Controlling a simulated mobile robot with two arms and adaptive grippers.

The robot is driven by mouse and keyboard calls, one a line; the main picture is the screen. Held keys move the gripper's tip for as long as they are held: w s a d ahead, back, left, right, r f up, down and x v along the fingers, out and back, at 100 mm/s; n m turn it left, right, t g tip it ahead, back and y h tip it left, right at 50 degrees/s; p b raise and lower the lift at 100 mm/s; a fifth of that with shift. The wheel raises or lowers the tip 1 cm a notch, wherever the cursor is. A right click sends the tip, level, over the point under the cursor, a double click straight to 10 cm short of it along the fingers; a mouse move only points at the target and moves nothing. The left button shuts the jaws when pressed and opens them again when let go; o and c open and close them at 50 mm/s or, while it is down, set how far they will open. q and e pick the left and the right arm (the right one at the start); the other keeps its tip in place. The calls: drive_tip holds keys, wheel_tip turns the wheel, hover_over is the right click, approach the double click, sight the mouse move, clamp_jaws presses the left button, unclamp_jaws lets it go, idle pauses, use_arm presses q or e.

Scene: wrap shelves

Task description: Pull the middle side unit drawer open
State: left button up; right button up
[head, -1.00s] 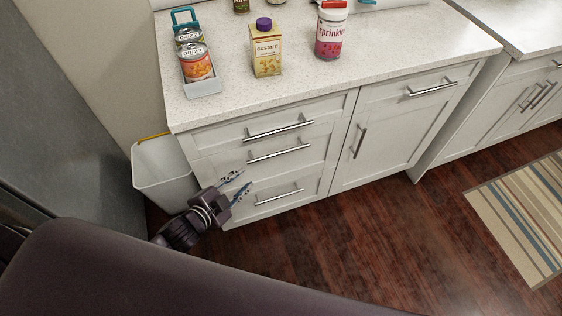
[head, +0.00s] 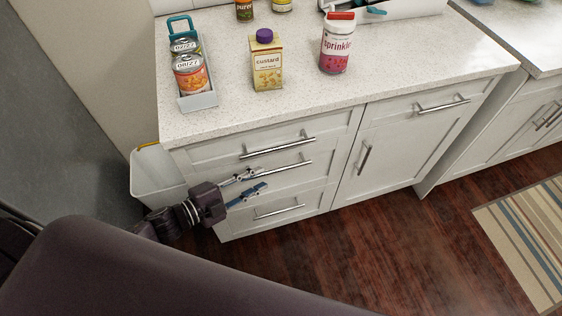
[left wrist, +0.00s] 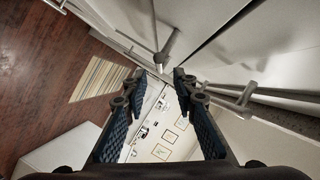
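The white side unit has three stacked drawers at its left. The middle drawer (head: 318,172) looks shut, and its silver bar handle (head: 291,167) runs across it. The top drawer handle (head: 277,147) is just above and the bottom drawer handle (head: 279,212) below. My left gripper (head: 261,179) is open and empty at the left part of the middle handle, whose left end it partly hides. In the left wrist view my open fingers (left wrist: 159,74) show a metal handle (left wrist: 166,47) just beyond the tips; I cannot tell which handle or whether they touch. My right gripper is not in view.
The countertop holds a can caddy (head: 200,101), a custard carton (head: 267,66) and a sprinkles tub (head: 337,48). A white bin (head: 153,172) stands left of the unit, close to my arm. The wooden floor (head: 400,240) in front is clear up to a striped rug (head: 525,240).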

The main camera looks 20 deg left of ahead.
sight(274, 172)
use_arm(q)
drive_tip(key=shift+w+d, duration=0.25)
drive_tip(key=shift+w, duration=0.15)
drive_tip(key=shift+x, duration=3.4)
drive_tip(key=shift+s+d, duration=0.15)
drive_tip(key=shift+c, duration=0.3)
drive_tip(key=shift+r, duration=0.1)
clamp_jaws()
